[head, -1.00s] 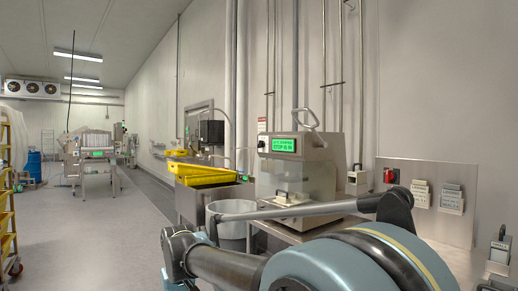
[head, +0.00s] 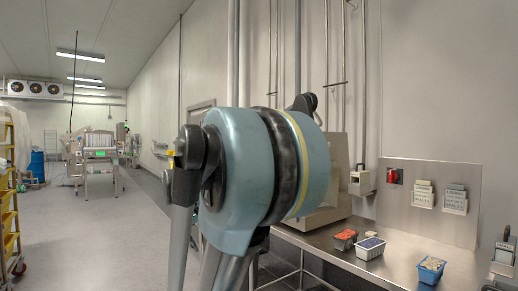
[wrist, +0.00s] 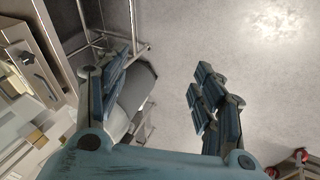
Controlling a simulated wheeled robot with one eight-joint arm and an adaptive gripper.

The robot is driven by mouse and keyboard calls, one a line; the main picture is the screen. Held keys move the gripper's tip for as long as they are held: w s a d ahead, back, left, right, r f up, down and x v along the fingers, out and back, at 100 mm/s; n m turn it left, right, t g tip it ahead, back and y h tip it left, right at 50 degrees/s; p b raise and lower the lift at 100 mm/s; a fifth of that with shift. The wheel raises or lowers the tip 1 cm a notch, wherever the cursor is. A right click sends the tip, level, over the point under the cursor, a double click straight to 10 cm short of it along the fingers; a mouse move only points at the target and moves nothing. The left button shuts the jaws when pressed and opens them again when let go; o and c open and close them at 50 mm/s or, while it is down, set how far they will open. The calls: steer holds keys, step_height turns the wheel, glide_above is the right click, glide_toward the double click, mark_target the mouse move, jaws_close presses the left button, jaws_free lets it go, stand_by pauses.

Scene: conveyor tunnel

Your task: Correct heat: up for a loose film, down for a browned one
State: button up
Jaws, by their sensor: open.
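The tray-sealing machine (head: 338,165) stands on a steel table in the head view. My own arm hides its front, display and most of its body. Whether any film is loose or browned is too small to tell. In the wrist view my gripper (wrist: 160,78) is open and empty, with its fingers spread above the floor. A grey bin (wrist: 135,90) lies below, partly behind the left finger.
The steel table (head: 400,263) runs along the right wall. A steel panel (head: 430,220) with a red switch (head: 393,176) and card holders is behind it. The floor (head: 100,240) between is clear.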

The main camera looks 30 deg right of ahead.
steer(key=w+d+r+m+h, duration=0.1)
steer(key=w+d+r+h, duration=0.3)
steer(key=w+d+r, duration=0.85)
steer(key=w+d+r+h, duration=0.5)
steer(key=w+d+r, duration=0.35)
steer(key=w, duration=0.65)
steer(key=w+d+r+m+h, duration=0.1)
steer(key=w+d+r+h, duration=0.3)
steer(key=w+d+r, duration=0.8)
steer(key=w+d+f, duration=0.2)
steer(key=d, duration=1.3)
steer(key=shift+w+d+f+g, duration=0.15)
steer(key=shift+d+g, duration=0.15)
steer(key=shift+g, duration=0.1)
steer(key=c, duration=1)
